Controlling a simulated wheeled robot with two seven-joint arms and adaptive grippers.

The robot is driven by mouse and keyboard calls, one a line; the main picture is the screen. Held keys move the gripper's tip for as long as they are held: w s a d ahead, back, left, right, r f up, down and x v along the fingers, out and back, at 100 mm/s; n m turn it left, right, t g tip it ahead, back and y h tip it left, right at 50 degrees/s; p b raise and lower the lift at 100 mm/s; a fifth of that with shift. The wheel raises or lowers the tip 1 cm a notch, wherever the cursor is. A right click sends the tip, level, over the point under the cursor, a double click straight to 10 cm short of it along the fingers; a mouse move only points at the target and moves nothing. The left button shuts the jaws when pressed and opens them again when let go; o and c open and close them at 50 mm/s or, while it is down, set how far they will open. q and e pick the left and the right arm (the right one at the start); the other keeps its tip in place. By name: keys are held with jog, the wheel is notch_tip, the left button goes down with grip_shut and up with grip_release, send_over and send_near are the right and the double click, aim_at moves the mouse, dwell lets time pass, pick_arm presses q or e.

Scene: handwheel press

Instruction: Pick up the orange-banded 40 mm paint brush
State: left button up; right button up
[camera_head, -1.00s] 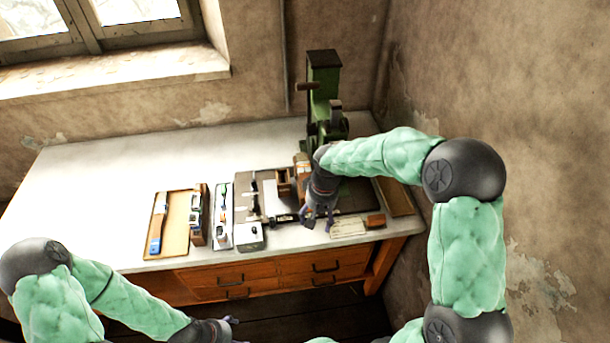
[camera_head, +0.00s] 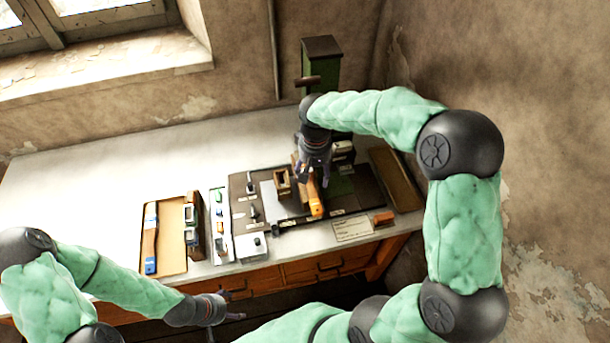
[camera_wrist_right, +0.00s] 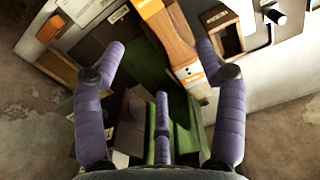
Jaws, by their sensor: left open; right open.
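The orange-banded paint brush (camera_head: 315,203) lies on the dark mat in front of the green press, with its orange end toward the front edge. My right gripper (camera_head: 311,176) is above its far part and hides some of it. In the right wrist view, the brush's wooden handle (camera_wrist_right: 170,38) runs at a slant between the spread purple fingers of the right gripper (camera_wrist_right: 160,65), which are open and empty. A band of orange shows nearer the right finger. My left gripper (camera_head: 228,304) is open and empty, low in front of the bench.
The green press (camera_head: 322,65) stands behind my right gripper. A tray (camera_head: 172,250) with a blue-banded brush (camera_head: 150,238) lies to the left. A small wooden box (camera_head: 282,183) is close beside the brush. The bench's left part is bare.

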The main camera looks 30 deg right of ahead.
aim_at(314, 191)
notch_tip(314, 191, down, 4)
jog(key=shift+b, duration=0.35)
jog(key=shift+w+d+f+b, duration=0.15)
jog(key=shift+f+b, duration=0.2)
jog(key=shift+f, duration=1.05)
jog(key=shift+w+d+f+b, duration=0.1)
jog(key=shift+f+b, duration=0.2)
jog(key=shift+f, duration=1.1)
grip_shut()
jog(key=shift+r, duration=0.1)
